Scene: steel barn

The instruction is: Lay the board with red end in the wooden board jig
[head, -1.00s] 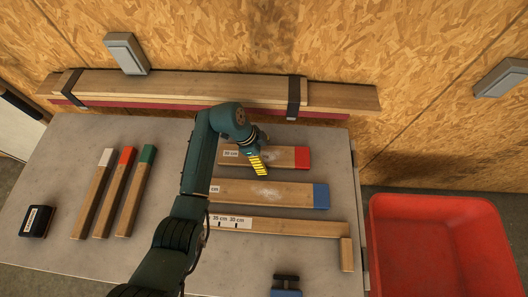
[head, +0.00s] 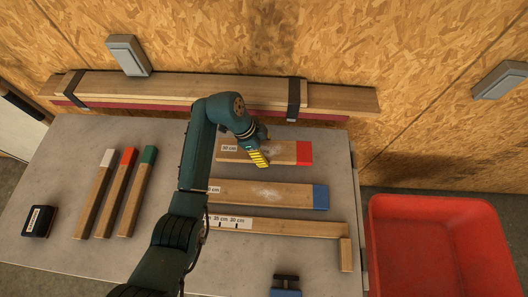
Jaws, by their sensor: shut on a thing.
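The wide board with the red end (head: 285,153) lies crosswise at the back right of the table, its red end to the right and a length label near its left end. My gripper (head: 259,158), with yellow-striped fingers, is shut on it near the middle. The board appears slightly above the table, but the gap is hard to tell. The wooden board jig (head: 290,229) is a long strip with length marks and a stop block (head: 346,254) at its right end, nearer the front. My arm hides the jig's left part.
A wide board with a blue end (head: 290,196) lies between the held board and the jig. Three narrow sticks with white, red (head: 117,192) and green ends lie left. A clamp (head: 286,285) is at the front, a red bin (head: 440,240) at right, strapped planks (head: 200,90) behind.

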